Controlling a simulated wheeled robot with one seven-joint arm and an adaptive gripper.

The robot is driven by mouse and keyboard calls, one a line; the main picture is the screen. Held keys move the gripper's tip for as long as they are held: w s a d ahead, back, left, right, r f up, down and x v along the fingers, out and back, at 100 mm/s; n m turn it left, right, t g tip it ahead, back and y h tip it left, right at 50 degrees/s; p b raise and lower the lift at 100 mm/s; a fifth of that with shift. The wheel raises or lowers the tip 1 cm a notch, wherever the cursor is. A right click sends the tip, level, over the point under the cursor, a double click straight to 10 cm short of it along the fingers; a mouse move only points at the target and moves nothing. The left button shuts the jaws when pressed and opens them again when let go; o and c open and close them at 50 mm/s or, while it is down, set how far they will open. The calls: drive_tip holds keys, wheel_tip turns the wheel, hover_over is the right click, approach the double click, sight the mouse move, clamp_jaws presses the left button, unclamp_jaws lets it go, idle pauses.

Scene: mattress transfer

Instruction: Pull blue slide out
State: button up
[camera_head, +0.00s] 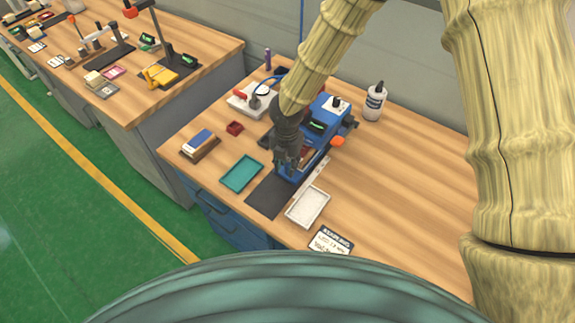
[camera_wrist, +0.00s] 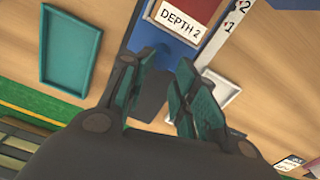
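A blue machine (camera_head: 328,112) stands on the wooden bench. At its front low blue part, which I take to be the slide (camera_head: 293,174), my gripper (camera_head: 288,160) points downward and partly hides it. In the wrist view, blue surfaces (camera_wrist: 140,38) flank a white label reading "DEPTH 2" (camera_wrist: 181,21) at the top.
A dark mat (camera_head: 266,197) lies before the machine. A teal tray (camera_head: 240,174) is left of it and a white tray (camera_head: 307,207) right. A numbered white strip (camera_wrist: 233,22) runs beside the slide. A bottle (camera_head: 374,102) stands behind. The bench's right side is clear.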

sight(287, 166)
drive_tip(key=f, duration=0.1)
drive_tip(key=w+f, duration=0.2)
drive_tip(key=shift+f, duration=0.25)
drive_tip(key=shift+s+d+r, duration=0.1)
drive_tip(key=shift+s+r, duration=0.15)
drive_tip(key=shift+s, duration=0.2)
drive_tip(key=shift+s+d+r, duration=0.1)
drive_tip(key=shift+s+r, duration=0.1)
drive_tip(key=shift+s, duration=0.25)
drive_tip(key=shift+w+f, duration=0.3)
drive_tip(key=shift+w, duration=0.2)
clamp_jaws()
unclamp_jaws()
drive_tip(key=shift+s+a+r, duration=0.1)
drive_tip(key=shift+a+r, duration=0.05)
drive_tip(key=shift+a, duration=0.05)
drive_tip(key=shift+d, duration=0.1)
wheel_tip(287, 166, up, 12)
drive_tip(key=p, duration=1)
drive_tip(key=shift+r+p, duration=0.2)
drive_tip(key=shift+p, duration=0.2)
